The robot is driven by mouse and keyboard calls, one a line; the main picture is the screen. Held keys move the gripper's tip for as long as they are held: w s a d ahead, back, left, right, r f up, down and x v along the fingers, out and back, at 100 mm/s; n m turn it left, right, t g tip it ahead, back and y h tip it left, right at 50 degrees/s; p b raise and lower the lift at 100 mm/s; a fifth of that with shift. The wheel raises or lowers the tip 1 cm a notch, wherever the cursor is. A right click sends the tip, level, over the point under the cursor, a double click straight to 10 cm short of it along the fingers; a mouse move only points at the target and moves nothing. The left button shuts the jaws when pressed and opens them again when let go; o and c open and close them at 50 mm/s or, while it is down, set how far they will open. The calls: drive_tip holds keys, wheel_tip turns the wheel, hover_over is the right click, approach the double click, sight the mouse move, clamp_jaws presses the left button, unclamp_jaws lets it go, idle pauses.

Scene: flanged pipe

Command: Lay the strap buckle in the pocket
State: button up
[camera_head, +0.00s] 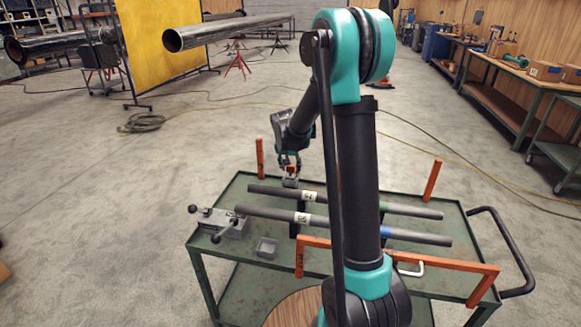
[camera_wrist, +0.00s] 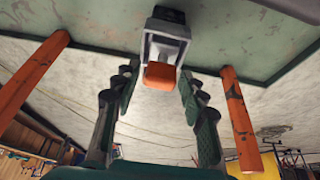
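A grey metal piece with an orange end, apparently the strap buckle (camera_head: 290,182), is near the cart's far edge, behind the two dark bars. It also shows in the wrist view (camera_wrist: 165,50), its orange end toward me and a dark part beyond. My gripper (camera_head: 289,164) is over it, pointing down. In the wrist view my gripper (camera_wrist: 160,80) is open, one finger on each side of the orange end, with gaps visible. A small open grey box, apparently the pocket (camera_head: 267,247), sits on the cart top in front of the bars.
The green cart top (camera_head: 240,192) carries two labelled bars (camera_head: 400,209) (camera_head: 405,236), and a grey clamp block (camera_head: 220,222) at left. Orange posts (camera_head: 260,158) (camera_head: 432,180) rise at the far edge; an orange rail (camera_head: 440,262) is at front.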

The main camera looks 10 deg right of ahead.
drive_tip(key=shift+o, duration=0.5)
drive_tip(key=v, duration=1.2)
drive_tip(key=s+d+f+n, duration=0.1)
drive_tip(key=s+f, duration=0.3)
drive_tip(key=s, duration=0.6)
drive_tip(key=s+d+f+n+y, duration=0.1)
drive_tip(key=s+d+f+n, duration=0.1)
drive_tip(key=s, duration=0.8)
drive_tip(key=s+d+f+n, duration=0.1)
drive_tip(key=s+d+f, duration=0.1)
drive_tip(key=s+f, duration=0.5)
drive_tip(key=s, duration=0.3)
drive_tip(key=shift+s+d+y, duration=0.4)
drive_tip(key=shift+c, duration=0.2)
